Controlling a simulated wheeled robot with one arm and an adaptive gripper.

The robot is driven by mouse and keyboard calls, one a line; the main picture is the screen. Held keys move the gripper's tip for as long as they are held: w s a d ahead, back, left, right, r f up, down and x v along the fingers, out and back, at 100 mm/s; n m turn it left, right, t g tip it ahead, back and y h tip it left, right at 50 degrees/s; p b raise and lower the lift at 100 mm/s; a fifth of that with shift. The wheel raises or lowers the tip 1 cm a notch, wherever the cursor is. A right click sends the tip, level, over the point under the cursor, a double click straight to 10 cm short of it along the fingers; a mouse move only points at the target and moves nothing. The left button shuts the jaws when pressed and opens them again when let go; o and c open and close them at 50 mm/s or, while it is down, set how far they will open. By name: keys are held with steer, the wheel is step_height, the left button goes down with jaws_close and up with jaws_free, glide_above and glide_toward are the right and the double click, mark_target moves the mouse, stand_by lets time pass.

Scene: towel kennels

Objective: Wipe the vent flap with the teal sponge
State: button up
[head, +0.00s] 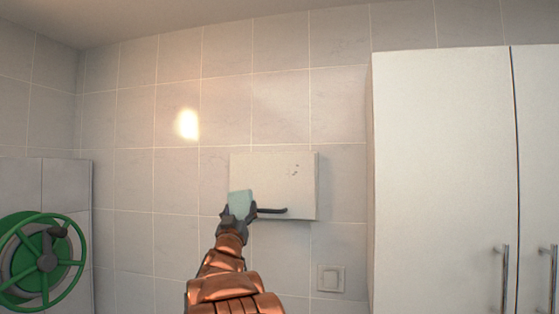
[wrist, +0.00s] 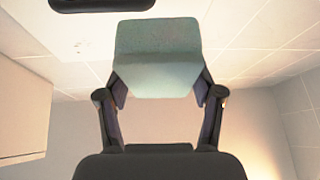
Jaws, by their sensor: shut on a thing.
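The vent flap (head: 272,172) is a pale square panel on the tiled wall, with a dark handle (head: 272,211) near its lower edge and several small dark specks (head: 295,169) at its upper right. My gripper (head: 239,212) is shut on the teal sponge (head: 240,200), in front of the flap's lower left corner. In the wrist view, the sponge (wrist: 157,58) sits between both fingers of my gripper (wrist: 158,90). The flap (wrist: 85,35) with its specks shows behind it at the upper left. I cannot tell whether the sponge touches the flap.
A tall white cabinet (head: 435,150) with upright handles stands to the right. A green hose reel (head: 42,262) is at the lower left. A wall switch (head: 331,278) sits below the flap. The tiled wall left of the flap is clear.

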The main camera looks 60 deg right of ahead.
steer(key=s+d+r+m+g+h+p, duration=0.25)
steer(key=s+d+r+m+g, duration=0.2)
steer(key=s+r, duration=0.6)
steer(key=shift+n+t+y, duration=0.25)
steer(key=shift+n+t, duration=0.1)
steer(key=shift+w+d+r, duration=0.1)
steer(key=shift+w+d, duration=0.3)
steer(key=shift+d, duration=0.55)
steer(key=shift+w+d+r, duration=0.1)
steer(key=shift+w+d, duration=0.3)
steer(key=shift+d, duration=0.55)
steer(key=shift+w+d+r, duration=0.1)
steer(key=shift+w+d, duration=0.3)
steer(key=shift+d, duration=0.55)
steer(key=shift+w+d+p, duration=0.3)
steer(key=shift+d+p, duration=0.1)
steer(key=shift+d, duration=0.5)
steer(key=shift+s+d+b, duration=0.3)
steer(key=shift+s+b, duration=0.35)
steer(key=shift+s, duration=0.3)
steer(key=shift+s+d+b, duration=0.25)
steer(key=shift+s+b, duration=0.35)
steer(key=shift+s, duration=0.3)
steer(key=shift+d+r, duration=0.1)
steer(key=shift+p, duration=0.3)
steer(key=shift+w, duration=0.15)
